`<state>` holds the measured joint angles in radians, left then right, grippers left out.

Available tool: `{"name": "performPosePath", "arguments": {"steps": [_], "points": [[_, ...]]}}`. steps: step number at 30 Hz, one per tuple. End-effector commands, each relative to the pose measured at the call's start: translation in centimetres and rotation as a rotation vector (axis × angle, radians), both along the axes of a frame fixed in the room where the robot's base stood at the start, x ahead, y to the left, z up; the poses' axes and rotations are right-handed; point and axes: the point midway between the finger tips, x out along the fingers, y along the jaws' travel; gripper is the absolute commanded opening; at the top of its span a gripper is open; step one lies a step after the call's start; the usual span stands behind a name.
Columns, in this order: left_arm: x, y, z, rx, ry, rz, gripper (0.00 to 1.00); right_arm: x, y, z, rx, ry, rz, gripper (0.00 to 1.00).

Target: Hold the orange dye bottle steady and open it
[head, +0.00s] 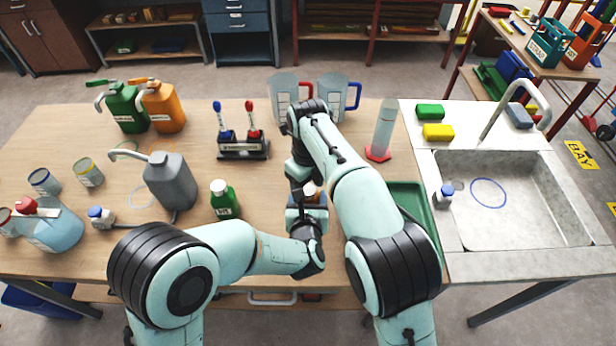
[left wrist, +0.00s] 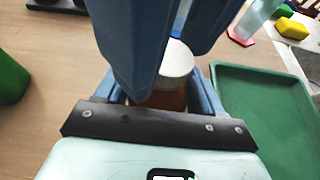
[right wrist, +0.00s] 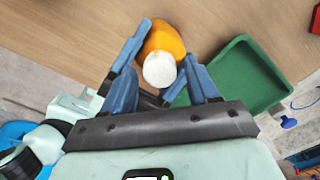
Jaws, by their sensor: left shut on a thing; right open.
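The orange dye bottle (right wrist: 163,38) has a white cap (right wrist: 159,71) and stands at the front middle of the bench. In the head view my grippers and right arm hide most of it. My left gripper (left wrist: 160,95) is shut on the bottle's body, under the cap; the white cap (left wrist: 177,62) shows above it in the left wrist view. My right gripper (right wrist: 167,45) is open, with its fingers on either side of the cap from above. I cannot tell whether they touch it.
A green tray (head: 436,240) lies just right of the bottle, beside the sink (head: 520,210). A green bottle (head: 224,200) with a white cap and a grey jerrycan (head: 170,182) stand to the left. A marker rack (head: 243,150) and two jugs (head: 283,95) stand behind.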

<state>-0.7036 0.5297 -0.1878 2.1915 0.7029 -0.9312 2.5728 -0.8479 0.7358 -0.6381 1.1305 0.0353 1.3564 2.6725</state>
Motion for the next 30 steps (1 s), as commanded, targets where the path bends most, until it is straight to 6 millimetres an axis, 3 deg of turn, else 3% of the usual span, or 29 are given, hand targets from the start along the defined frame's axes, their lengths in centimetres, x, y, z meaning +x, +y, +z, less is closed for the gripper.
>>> {"name": "performPosePath", "arguments": {"steps": [7, 8, 12, 13, 20, 23, 30], "points": [[0.04, -0.02, 0.09, -0.001, -0.002, 0.000, 0.00, 0.01, 0.01, -0.10, 0.000, 0.000, 0.001, 0.59], [0.04, -0.02, 0.09, -0.001, -0.002, 0.000, 0.00, 0.01, 0.01, -0.10, 0.000, 0.000, 0.001, 0.53], [0.04, -0.01, 0.09, -0.001, -0.002, 0.000, 0.00, 0.01, 0.01, -0.08, 0.000, 0.000, 0.001, 0.07], [0.04, -0.02, 0.09, -0.001, -0.002, 0.000, 0.00, 0.01, 0.01, -0.08, 0.000, 0.000, 0.001, 0.02], [0.04, -0.01, 0.10, -0.001, -0.003, 0.000, 0.00, 0.02, -0.02, -0.08, 0.001, 0.001, 0.058, 0.02], [0.04, -0.01, 0.10, -0.001, -0.003, 0.000, 0.00, 0.01, -0.01, -0.07, 0.002, 0.000, 0.218, 0.02], [0.06, 0.02, 0.11, -0.002, -0.002, 0.002, 0.00, 0.01, -0.03, -0.01, 0.004, 0.000, 0.789, 0.02]]}}
